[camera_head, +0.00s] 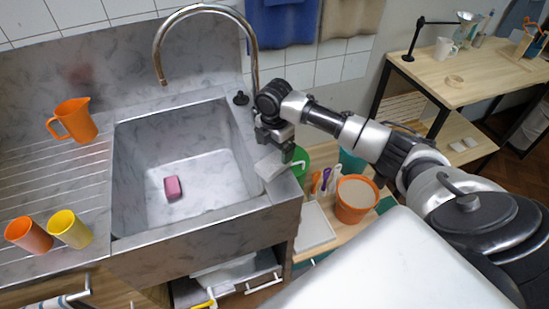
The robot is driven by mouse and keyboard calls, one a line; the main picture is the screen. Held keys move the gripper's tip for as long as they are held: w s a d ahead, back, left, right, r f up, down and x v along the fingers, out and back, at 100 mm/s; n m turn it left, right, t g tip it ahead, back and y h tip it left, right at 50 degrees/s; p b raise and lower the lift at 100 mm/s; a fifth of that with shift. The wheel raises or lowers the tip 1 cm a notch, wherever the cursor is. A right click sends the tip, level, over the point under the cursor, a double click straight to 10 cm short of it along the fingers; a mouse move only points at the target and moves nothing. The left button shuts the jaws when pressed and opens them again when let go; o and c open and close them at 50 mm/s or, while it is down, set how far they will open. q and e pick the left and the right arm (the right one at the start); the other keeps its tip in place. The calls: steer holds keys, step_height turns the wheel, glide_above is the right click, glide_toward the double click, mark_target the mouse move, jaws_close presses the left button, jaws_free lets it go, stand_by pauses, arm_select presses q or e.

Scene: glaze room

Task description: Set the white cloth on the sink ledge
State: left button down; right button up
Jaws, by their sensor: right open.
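The white cloth (268,168) appears to lie on the right-hand ledge (284,187) of the metal sink, close to the basin's edge. My right gripper (275,149) is open, pointing down just above and behind the cloth. The gripper overlaps the cloth's far side in the view, so I cannot tell whether they touch. My left gripper is not in view.
A pink sponge (173,188) lies in the sink basin (190,213). An orange jug (76,120), an orange cup (28,235) and a yellow cup (70,229) stand left. The tap (253,58) rises behind. An orange bucket (355,201) and brushes stand right.

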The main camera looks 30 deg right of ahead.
mark_target(275, 161)
step_height(275, 161, up, 6)
steer(key=shift+b, duration=0.3)
stand_by(0.3)
